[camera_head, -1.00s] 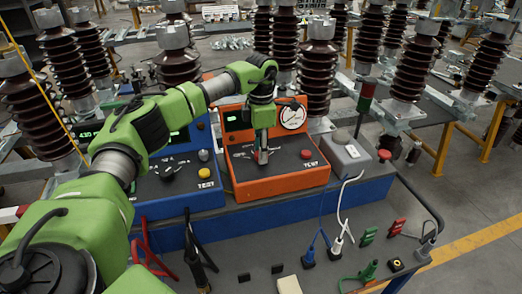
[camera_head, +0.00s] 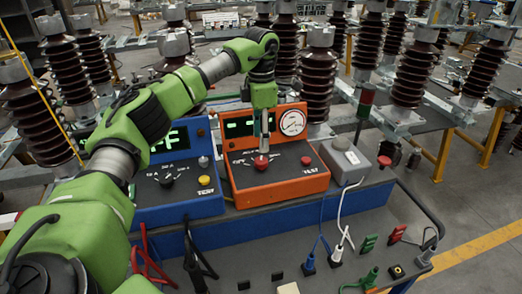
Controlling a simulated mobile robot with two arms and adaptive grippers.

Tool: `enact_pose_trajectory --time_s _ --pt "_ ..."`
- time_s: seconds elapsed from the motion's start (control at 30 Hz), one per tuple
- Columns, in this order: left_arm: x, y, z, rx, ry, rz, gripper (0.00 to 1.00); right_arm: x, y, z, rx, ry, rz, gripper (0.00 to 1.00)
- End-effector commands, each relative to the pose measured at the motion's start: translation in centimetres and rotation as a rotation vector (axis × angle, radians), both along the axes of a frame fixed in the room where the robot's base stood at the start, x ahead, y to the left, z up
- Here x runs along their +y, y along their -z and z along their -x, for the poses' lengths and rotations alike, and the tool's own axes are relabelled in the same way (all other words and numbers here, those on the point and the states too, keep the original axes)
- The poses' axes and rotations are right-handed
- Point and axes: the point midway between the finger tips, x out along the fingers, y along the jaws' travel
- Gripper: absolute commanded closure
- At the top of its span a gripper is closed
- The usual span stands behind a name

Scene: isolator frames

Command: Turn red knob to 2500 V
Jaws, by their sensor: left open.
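The red knob (camera_head: 261,163) sits on the sloped top of the orange test box (camera_head: 280,184), in the middle of a printed dial scale. The markings are too small to read. My left gripper (camera_head: 265,144) points down just above and behind the knob in the picture, with its fingers open and nothing held. A small gap seems to show between fingertips and knob, but contact is hard to judge. A green display (camera_head: 240,126) on the box is partly hidden by my gripper. My right gripper is not in view.
A blue test box (camera_head: 180,205) with a black knob (camera_head: 167,180) stands to the left, partly behind my arm. A red button (camera_head: 306,160) and round meter (camera_head: 292,122) are on the orange box. A grey box (camera_head: 345,160) stands to the right. Cables hang in front.

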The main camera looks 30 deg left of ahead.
Motion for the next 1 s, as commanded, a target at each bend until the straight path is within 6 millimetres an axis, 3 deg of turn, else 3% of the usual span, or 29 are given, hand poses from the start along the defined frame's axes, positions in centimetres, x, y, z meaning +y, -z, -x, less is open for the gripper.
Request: enact_pose_trajectory --time_s 0.1,0.3,1.0 --pt "0.0 -2.3 -0.1 -0.004 -0.001 0.001 0.55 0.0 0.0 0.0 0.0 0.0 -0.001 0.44" --pt "0.0 -4.2 0.0 -0.002 0.0 0.001 0.55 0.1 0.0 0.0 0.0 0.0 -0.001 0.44" --pt "0.0 -4.4 0.0 -0.001 0.0 -0.001 0.55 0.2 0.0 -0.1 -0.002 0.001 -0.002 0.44"
